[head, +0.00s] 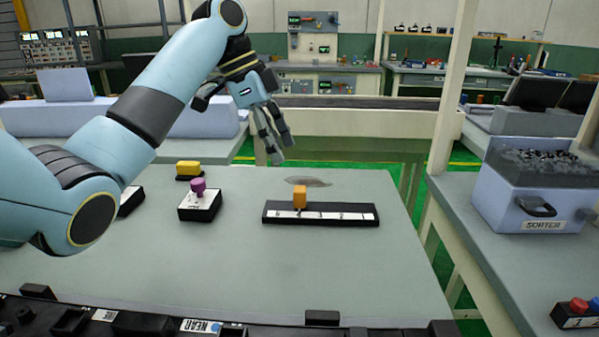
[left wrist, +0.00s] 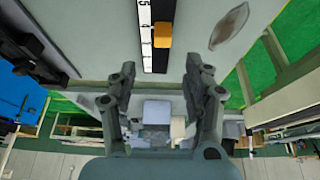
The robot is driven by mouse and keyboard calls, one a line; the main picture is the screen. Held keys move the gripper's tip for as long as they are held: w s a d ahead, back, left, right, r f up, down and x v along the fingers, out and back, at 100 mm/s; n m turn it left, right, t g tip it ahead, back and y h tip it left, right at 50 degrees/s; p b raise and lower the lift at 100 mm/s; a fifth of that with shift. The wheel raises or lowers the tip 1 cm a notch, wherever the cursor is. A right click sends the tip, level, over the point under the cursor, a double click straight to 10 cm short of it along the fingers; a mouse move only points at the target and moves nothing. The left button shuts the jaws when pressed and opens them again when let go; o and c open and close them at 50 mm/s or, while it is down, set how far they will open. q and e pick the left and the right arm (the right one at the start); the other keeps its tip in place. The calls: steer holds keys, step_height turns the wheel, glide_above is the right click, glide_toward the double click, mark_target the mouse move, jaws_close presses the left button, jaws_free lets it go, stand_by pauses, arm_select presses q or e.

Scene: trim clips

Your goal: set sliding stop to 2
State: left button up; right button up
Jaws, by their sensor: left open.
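The sliding stop is an orange block (head: 300,196) on a black rail with a white numbered strip (head: 345,215), on the grey table. It stands left of the rail's middle in the head view; the numbers are too small to read surely. My left gripper (head: 281,150) is open and empty, above and behind the stop, apart from it. In the left wrist view the orange stop (left wrist: 163,36) lies beyond the open fingers (left wrist: 160,65), beside the strip (left wrist: 145,25). My right gripper is not in view.
A purple knob on a black-and-white box (head: 200,205) and a yellow block on a dark base (head: 188,170) stand left of the rail. A dark flat patch (head: 308,181) lies behind it. A blue sorter bin (head: 530,190) is on the right bench. The table right of the rail is clear.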

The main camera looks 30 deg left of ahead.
mark_target(300, 189)
arm_select(q)
steer(key=x, duration=0.4)
steer(key=shift+w, duration=0.1)
steer(key=x, duration=0.6)
steer(key=shift+w+f+b, duration=0.15)
steer(key=shift+f+b, duration=0.15)
steer(key=shift+b, duration=0.1)
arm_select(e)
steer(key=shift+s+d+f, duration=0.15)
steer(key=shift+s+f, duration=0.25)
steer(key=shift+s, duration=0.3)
arm_select(q)
steer(key=c, duration=0.5)
jaws_close()
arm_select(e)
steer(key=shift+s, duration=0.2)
